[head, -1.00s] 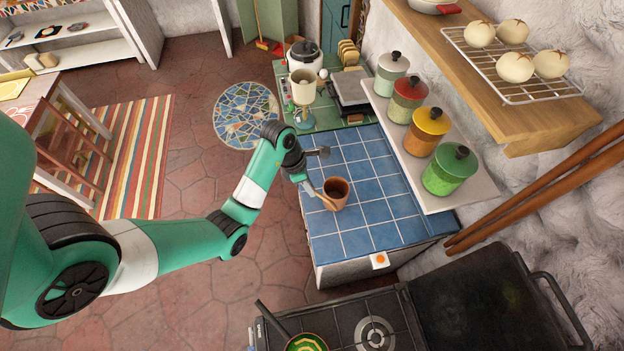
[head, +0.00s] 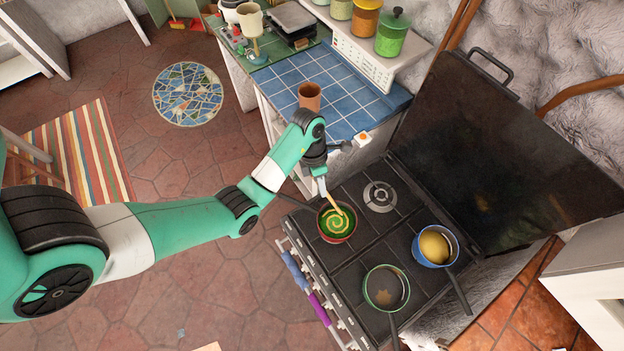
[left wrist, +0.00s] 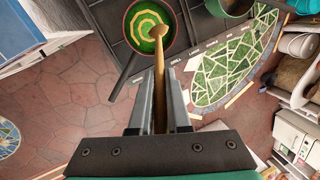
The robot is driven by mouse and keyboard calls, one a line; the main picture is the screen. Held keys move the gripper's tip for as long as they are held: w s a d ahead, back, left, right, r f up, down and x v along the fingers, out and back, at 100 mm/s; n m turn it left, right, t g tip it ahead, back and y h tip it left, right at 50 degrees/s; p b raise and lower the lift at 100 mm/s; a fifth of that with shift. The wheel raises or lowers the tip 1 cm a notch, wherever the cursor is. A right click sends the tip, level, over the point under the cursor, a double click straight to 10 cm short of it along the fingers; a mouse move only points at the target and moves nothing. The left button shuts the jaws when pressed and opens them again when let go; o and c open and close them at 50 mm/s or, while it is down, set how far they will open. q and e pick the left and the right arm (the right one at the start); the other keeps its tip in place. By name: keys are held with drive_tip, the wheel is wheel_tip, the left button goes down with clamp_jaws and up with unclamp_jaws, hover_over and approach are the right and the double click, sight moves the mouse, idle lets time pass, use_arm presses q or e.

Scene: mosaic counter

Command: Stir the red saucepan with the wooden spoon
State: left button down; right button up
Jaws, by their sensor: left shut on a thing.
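The red saucepan (head: 337,222) stands on the stove's near-left burner and holds green contents with a pale spiral. My left gripper (head: 320,172) is above its far rim, shut on the wooden spoon (head: 334,198). The spoon slants down from the fingers, and its head appears over the middle of the pan; I cannot tell if it touches the contents. In the left wrist view the spoon (left wrist: 159,75) runs between the fingers of the left gripper (left wrist: 159,105) toward the saucepan (left wrist: 147,24). My right gripper is not in view.
On the stove (head: 362,255) are a green-rimmed pan (head: 386,288) and a blue pan (head: 435,245) with something yellow. The raised black lid (head: 480,150) stands behind. The brown crock (head: 309,95) is on the blue-tiled counter (head: 355,112). A burner right of the saucepan is bare.

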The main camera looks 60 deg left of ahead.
use_arm(q)
drive_tip(key=shift+w+d, duration=0.15)
drive_tip(key=shift+w, duration=0.3)
drive_tip(key=shift+w+a+g, duration=0.1)
drive_tip(key=shift+a+g, duration=0.1)
drive_tip(key=shift+g, duration=0.1)
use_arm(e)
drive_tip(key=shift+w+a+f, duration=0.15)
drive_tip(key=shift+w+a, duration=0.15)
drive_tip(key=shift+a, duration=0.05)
use_arm(q)
wheel_tip(320, 180, down, 12)
drive_tip(key=b, duration=1.2)
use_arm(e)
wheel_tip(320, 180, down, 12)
